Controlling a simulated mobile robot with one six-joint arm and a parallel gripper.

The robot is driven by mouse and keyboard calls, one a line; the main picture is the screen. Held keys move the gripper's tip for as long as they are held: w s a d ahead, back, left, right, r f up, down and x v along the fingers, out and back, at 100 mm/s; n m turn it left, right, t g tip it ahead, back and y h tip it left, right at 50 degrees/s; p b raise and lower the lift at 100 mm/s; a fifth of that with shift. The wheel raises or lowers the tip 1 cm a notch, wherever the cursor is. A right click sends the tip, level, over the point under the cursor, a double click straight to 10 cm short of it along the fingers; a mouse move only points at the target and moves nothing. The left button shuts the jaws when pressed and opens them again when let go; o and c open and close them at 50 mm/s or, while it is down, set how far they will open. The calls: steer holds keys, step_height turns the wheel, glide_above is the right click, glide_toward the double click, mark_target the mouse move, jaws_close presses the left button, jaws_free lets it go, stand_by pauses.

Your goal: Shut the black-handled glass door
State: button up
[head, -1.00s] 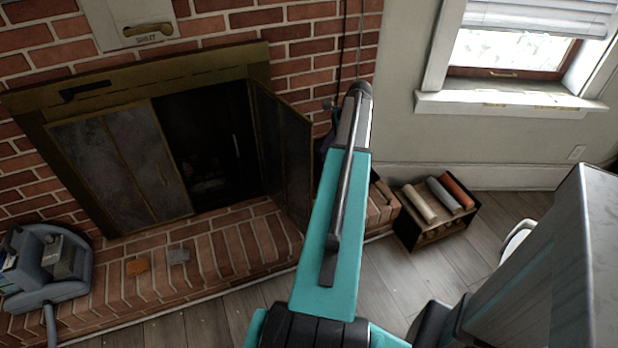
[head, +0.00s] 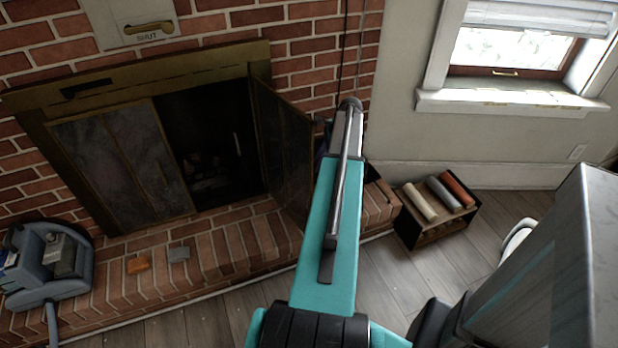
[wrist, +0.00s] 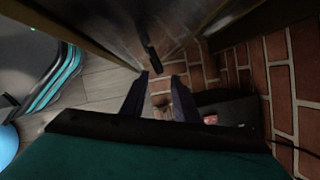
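The fireplace's right-hand glass door (head: 283,145) stands swung open, out over the brick hearth; my arm is just to its right in the head view. In the wrist view the door pane (wrist: 118,28) fills the upper part, with a short black handle (wrist: 153,58) on it. My gripper (wrist: 160,75) is open and empty, its two dark fingers apart. The handle is just beyond the fingertips, and I cannot tell whether anything touches. My gripper is hidden behind my arm in the head view.
The left glass panels (head: 125,165) are closed. The raised brick hearth (head: 220,240) holds a blue-grey caddy (head: 50,285) and two small blocks. A dark box of rolls (head: 437,225) stands right of the hearth. Wooden floor (head: 370,280) is clear in front.

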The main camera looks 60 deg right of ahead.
steer(key=shift+x, duration=3.7)
